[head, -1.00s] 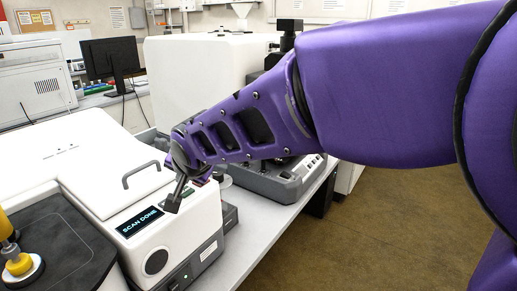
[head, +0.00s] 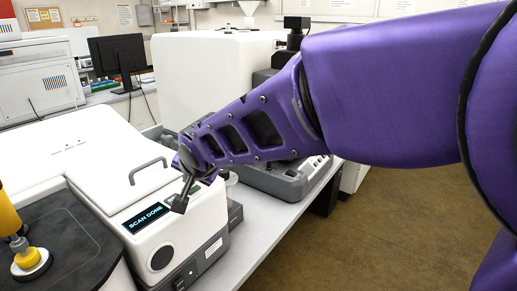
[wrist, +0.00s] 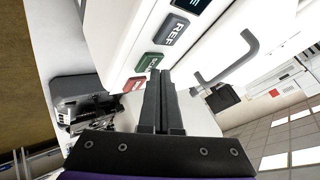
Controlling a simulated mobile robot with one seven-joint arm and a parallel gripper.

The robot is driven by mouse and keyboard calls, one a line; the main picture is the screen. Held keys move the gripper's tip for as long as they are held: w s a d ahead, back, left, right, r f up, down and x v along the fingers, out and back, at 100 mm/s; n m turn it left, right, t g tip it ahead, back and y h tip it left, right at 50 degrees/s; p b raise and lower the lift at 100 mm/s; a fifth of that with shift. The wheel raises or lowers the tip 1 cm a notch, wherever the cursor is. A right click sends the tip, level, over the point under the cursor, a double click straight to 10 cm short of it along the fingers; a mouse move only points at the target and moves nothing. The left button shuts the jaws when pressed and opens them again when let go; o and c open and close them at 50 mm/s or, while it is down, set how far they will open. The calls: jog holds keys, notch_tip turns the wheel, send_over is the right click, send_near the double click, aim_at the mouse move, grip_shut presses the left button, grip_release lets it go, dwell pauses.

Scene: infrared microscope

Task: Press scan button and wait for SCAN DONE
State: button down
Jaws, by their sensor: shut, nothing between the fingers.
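The white instrument (head: 95,150) stands on the bench. Its display (head: 147,219) reads SCAN DONE. My gripper (head: 180,206) is shut and empty, pointing down at the instrument's front top, right of the display. In the wrist view, the closed fingers (wrist: 162,75) are close to a green button (wrist: 149,62), whose label is only partly readable; I cannot tell if they touch it. A dark REF button (wrist: 171,29) and a red button (wrist: 135,83) lie on either side of it.
A curved handle (head: 147,168) rises from the instrument's lid. A yellow-handled device (head: 30,260) stands on a dark surface at the left. A grey instrument base (head: 285,180) is behind my arm. Open floor (head: 400,230) lies to the right.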

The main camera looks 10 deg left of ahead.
aim_at(192, 191)
jog(key=shift+f, duration=0.45)
dwell(0.6)
jog(key=shift+r, duration=0.15)
jog(key=shift+r+p, duration=0.45)
jog(key=shift+r, duration=0.25)
jog(key=shift+r+p, duration=1.65)
jog(key=shift+r, duration=1)
